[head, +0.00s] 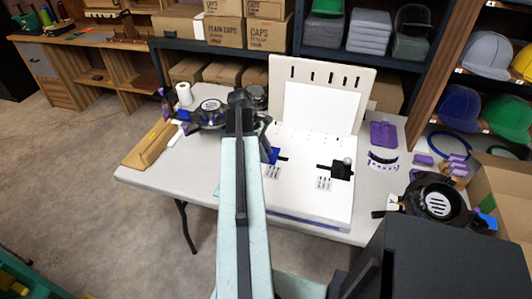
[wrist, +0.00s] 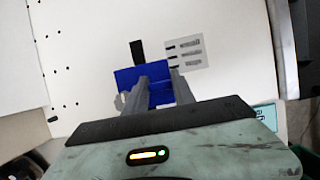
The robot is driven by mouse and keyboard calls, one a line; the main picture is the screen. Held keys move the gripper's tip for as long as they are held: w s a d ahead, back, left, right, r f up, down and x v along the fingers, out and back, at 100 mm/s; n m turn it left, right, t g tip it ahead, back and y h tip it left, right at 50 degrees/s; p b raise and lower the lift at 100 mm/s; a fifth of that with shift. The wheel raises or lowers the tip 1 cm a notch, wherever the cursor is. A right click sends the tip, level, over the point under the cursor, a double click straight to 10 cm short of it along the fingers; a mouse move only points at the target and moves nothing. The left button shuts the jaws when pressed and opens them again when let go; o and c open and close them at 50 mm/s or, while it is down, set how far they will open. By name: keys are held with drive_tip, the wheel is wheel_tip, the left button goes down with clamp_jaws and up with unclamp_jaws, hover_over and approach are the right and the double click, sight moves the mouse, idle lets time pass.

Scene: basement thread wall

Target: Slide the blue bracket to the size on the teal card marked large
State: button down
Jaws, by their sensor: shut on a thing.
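The blue bracket (wrist: 143,74) sits on the white board (wrist: 95,90), between the fingers of my gripper (wrist: 161,78), which is shut on it. In the head view the bracket (head: 271,155) shows just right of my arm, which hides the fingers. A black strip (wrist: 137,52) extends beyond the bracket. A grey label (wrist: 186,51) with several dark marks lies beside it; its text is too small to read. The teal card (wrist: 266,115) shows partly at the right in the wrist view, with cut-off lettering. A teal edge (head: 217,190) shows left of my arm.
The white board stands on a grey table (head: 150,178). A second, black bracket (head: 342,170) with its label (head: 324,184) is on the board's right. A wooden piece (head: 148,143) and a white roll (head: 184,94) lie left. A purple tray (head: 383,135) lies right.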

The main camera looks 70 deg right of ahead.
drive_tip(key=shift+w, duration=0.9)
drive_tip(key=c, duration=1.3)
unclamp_jaws()
drive_tip(key=shift+s, duration=0.1)
drive_tip(key=p+v, duration=0.7)
drive_tip(key=shift+r, duration=0.4)
